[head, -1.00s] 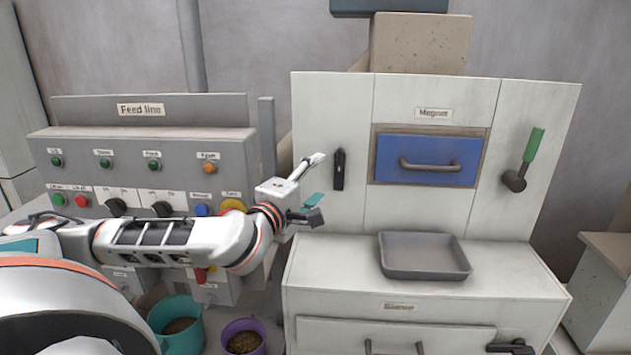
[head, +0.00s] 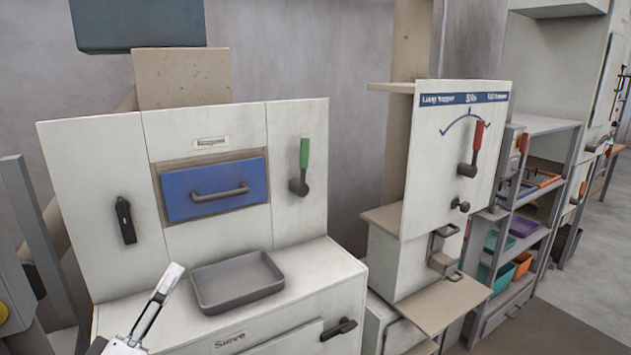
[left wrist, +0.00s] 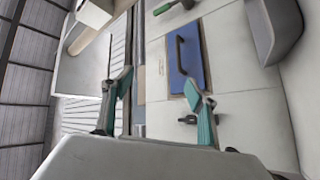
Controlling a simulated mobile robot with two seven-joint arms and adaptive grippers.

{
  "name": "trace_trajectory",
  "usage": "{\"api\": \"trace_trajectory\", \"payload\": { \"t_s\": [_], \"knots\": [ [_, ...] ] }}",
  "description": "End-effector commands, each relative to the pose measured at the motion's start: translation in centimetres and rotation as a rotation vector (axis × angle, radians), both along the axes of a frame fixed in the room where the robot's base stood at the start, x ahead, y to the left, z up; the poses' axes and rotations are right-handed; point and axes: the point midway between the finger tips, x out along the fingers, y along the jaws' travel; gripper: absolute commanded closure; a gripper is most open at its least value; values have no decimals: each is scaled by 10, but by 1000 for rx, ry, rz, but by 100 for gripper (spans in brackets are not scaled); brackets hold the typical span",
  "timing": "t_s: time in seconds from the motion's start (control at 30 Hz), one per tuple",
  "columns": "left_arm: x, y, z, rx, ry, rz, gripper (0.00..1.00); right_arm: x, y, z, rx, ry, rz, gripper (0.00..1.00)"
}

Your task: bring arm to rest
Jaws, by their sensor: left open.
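My left gripper shows in part at the lower left of the head view, where one pale finger (head: 160,300) points up in front of the white cabinet. In the left wrist view my left gripper (left wrist: 160,100) has its two teal-padded fingers wide apart with nothing between them. The cabinet front with the blue drawer (left wrist: 185,55) lies beyond the fingers, turned sideways in that view. No part of my right gripper shows.
The white cabinet (head: 90,190) carries a blue drawer (head: 190,191), a black handle (head: 125,220), a green lever (head: 304,155) and a grey tray (head: 238,284). A panel with a red lever (head: 477,140) and a shelf rack with bins (head: 523,224) stand to the right.

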Motion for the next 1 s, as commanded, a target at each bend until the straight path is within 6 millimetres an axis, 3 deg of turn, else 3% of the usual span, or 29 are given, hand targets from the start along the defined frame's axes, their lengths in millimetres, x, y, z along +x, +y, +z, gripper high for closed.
{"api": "trace_trajectory", "payload": {
  "t_s": [0.03,0.1,0.17,0.3,0.47,0.6,0.7,0.8,1.0],
  "knots": [
    [-7,-12,-28,74,11,5,42,0,0,0,0,0,0,60],
    [-16,-29,-64,199,26,9,42,0,0,0,0,0,0,60],
    [-24,-41,-99,311,54,15,42,0,0,0,0,1,0,60],
    [-49,-62,-190,573,164,22,42,0,0,0,0,1,0,60],
    [-88,-68,-294,843,335,17,42,0,0,0,-1,1,0,60],
    [-132,-61,-373,1047,498,-1,42,-1,0,0,-1,1,0,60],
    [-160,-54,-412,1157,591,-16,42,-1,0,0,-1,2,0,60],
    [-182,-48,-437,1230,657,-28,42,-1,0,-1,-1,2,0,60],
    [-197,-43,-452,1284,700,-37,42,-1,0,-1,-1,2,0,60]
  ]
}}
